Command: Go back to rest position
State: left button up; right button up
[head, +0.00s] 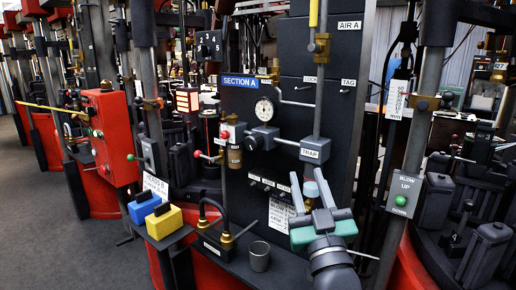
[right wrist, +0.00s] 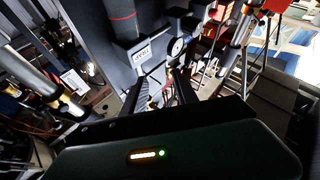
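My right gripper (head: 311,190) comes in from the bottom, right of the middle, in front of the dark panel (head: 285,85). Its two grey fingers stand apart, one on each side of a small light-blue cylinder (head: 310,188) below the box labelled TRAP (head: 315,150). I cannot tell whether the cylinder is near the fingers or behind them. My left gripper is not in view.
A shelf holds a blue block (head: 144,207), a yellow block (head: 164,221), a black padlock-like shackle piece (head: 214,240) and a grey cup (head: 259,256). A red box (head: 110,138) stands left. A post with a BLOW UP button (head: 401,200) stands close on the right. Grey floor lies open at far left.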

jog(key=s+d+f+g+h, duration=0.1)
jog(key=d+f+g, duration=0.15)
jog(key=f, duration=0.65)
jog(key=s+d+f+m+g, duration=0.1)
jog(key=f+g, duration=0.3)
jog(key=f, duration=0.6)
jog(key=d+f+g+h, duration=0.15)
jog(key=f+g, duration=0.25)
jog(key=f, duration=0.5)
jog(key=s+d+f+m+g, duration=0.1)
jog(key=s+d+f+g, duration=0.1)
jog(key=s+f+g, duration=0.5)
jog(key=s+d+f+m+g, duration=0.1)
jog(key=s+d+f+g, duration=0.15)
jog(key=s+f, duration=0.75)
jog(key=w+p+v, duration=0.2)
jog(key=p+v, duration=1.2)
jog(key=w+r+p+v, duration=0.1)
jog(key=w+p+v, duration=0.1)
jog(key=p+v, duration=1.2)
jog(key=shift+w+a+r+p, duration=0.15)
jog(key=shift+w+r+p, duration=0.05)
jog(key=shift+r+p, duration=0.35)
